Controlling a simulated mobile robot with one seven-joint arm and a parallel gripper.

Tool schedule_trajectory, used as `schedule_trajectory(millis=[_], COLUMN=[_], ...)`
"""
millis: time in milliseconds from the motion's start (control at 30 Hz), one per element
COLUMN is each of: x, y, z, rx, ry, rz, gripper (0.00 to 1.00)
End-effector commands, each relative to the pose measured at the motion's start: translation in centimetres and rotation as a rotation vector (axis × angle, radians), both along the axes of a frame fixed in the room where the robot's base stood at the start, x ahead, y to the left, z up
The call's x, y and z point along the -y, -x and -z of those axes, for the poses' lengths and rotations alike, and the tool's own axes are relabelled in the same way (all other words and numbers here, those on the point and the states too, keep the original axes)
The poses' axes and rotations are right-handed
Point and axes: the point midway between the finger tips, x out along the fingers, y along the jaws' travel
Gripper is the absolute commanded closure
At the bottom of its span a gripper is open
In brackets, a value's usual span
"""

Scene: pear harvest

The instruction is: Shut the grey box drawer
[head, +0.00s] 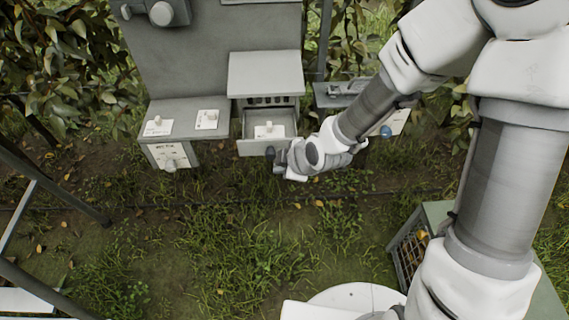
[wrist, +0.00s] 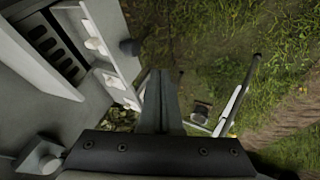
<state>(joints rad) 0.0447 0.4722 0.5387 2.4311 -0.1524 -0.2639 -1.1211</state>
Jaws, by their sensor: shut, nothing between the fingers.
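The grey box (head: 265,75) stands in the middle back of the head view. Its drawer (head: 245,149) is pulled out toward me, with a white card and a small pale knob-like piece (head: 268,129) inside. My gripper (head: 276,160) is just in front of the drawer's right front corner in the head view. Its fingers also show in the wrist view (wrist: 161,95), shut and empty. I cannot tell whether they touch the drawer front.
A grey cabinet (head: 188,107) with white cards and a knob stands left of the box. A grey shelf (head: 340,92) is at its right, partly behind my arm. A green crate (head: 408,247) is at the lower right. Open grass lies in front.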

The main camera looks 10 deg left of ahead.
Motion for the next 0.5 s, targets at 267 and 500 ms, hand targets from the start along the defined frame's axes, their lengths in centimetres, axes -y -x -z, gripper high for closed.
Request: schedule_trajectory(millis=[267, 500], x=[-2.1, -2.8], y=[-1.6, -4.4], z=[3.8, 4.7], rx=[-0.003, 0.000], ry=[0.000, 0.001], rz=[0.000, 0.004], gripper=[1.00, 1.00])
